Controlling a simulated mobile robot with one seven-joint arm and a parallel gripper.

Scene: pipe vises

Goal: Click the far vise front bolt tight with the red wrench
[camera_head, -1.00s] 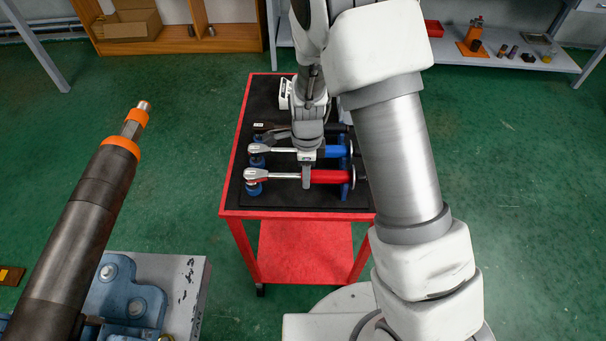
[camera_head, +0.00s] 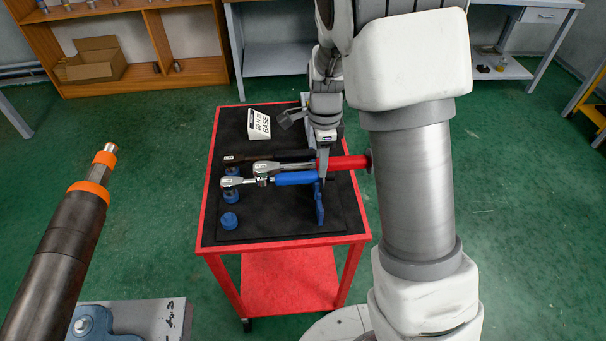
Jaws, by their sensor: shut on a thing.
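The red wrench (camera_head: 345,162) has a red handle and a metal ratchet head at its left end. My gripper (camera_head: 323,168) is shut on its handle and holds it level above the cart, over the blue wrench (camera_head: 293,179) and close to the black wrench (camera_head: 270,158). My forearm covers part of the view near the handle's right end. A blue vise (camera_head: 93,323) shows only partly at the lower left, below a dark pipe (camera_head: 60,250) with orange bands. I cannot tell whether it is the far vise, and no front bolt is clear.
The red cart (camera_head: 207,222) has a black top with blue rests (camera_head: 320,203) and a blue peg (camera_head: 230,221). A white sign (camera_head: 259,124) stands at its back. Shelves (camera_head: 150,50) and a grey bench (camera_head: 275,60) stand behind. Green floor lies free left of the cart.

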